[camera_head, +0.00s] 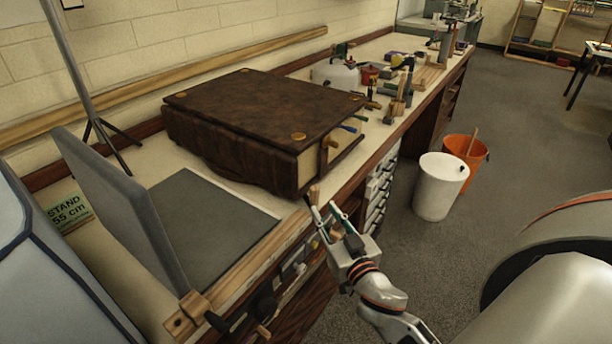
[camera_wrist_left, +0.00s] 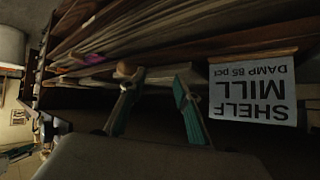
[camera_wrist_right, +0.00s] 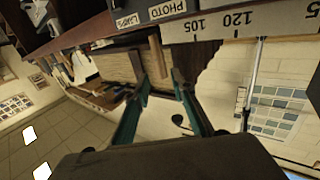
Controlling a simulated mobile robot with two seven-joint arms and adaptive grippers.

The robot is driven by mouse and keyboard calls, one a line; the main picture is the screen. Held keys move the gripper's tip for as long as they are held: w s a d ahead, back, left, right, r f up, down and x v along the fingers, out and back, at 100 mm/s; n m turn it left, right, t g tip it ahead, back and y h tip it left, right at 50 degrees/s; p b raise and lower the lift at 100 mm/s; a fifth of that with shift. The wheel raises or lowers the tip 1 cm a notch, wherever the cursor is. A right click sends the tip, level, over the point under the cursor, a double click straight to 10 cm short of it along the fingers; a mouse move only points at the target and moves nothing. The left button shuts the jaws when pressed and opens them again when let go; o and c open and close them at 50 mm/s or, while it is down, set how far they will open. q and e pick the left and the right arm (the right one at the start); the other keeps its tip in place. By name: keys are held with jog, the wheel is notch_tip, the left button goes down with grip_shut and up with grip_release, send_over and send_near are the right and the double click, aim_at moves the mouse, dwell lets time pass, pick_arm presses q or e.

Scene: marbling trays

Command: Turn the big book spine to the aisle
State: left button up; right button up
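The big brown leather book (camera_head: 258,112) lies flat on the bench. A dark, ribbed side that looks like its spine faces left, toward the grey stand. Cream page edges (camera_head: 309,165) show on its aisle side, with clasps near the corner. My right gripper (camera_head: 322,203) is open at the bench's front edge, just below the book's near corner, apart from it. In the right wrist view my right gripper (camera_wrist_right: 160,82) is open, with a short wooden piece beyond its fingertips. My left gripper (camera_wrist_left: 156,88) is open before shelves, outside the head view.
The grey stand (camera_head: 124,212) has an upright panel and flat base left of the book. Tools and a white jug (camera_head: 335,76) crowd the bench beyond it. White (camera_head: 440,186) and orange (camera_head: 468,150) bins stand in the aisle. A sign (camera_wrist_left: 252,96) hangs at the shelf.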

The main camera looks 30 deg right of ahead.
aim_at(316, 197)
jog(key=shift+w+d+p, duration=0.1)
jog(key=shift+w+d, duration=0.15)
jog(key=shift+w, duration=1.05)
jog(key=shift+w+d+p, duration=0.15)
jog(key=shift+w+d, duration=0.15)
jog(key=shift+w, duration=1.05)
jog(key=shift+w+d+p, duration=0.1)
jog(key=shift+w+d, duration=0.15)
jog(key=shift+w, duration=1.05)
grip_shut()
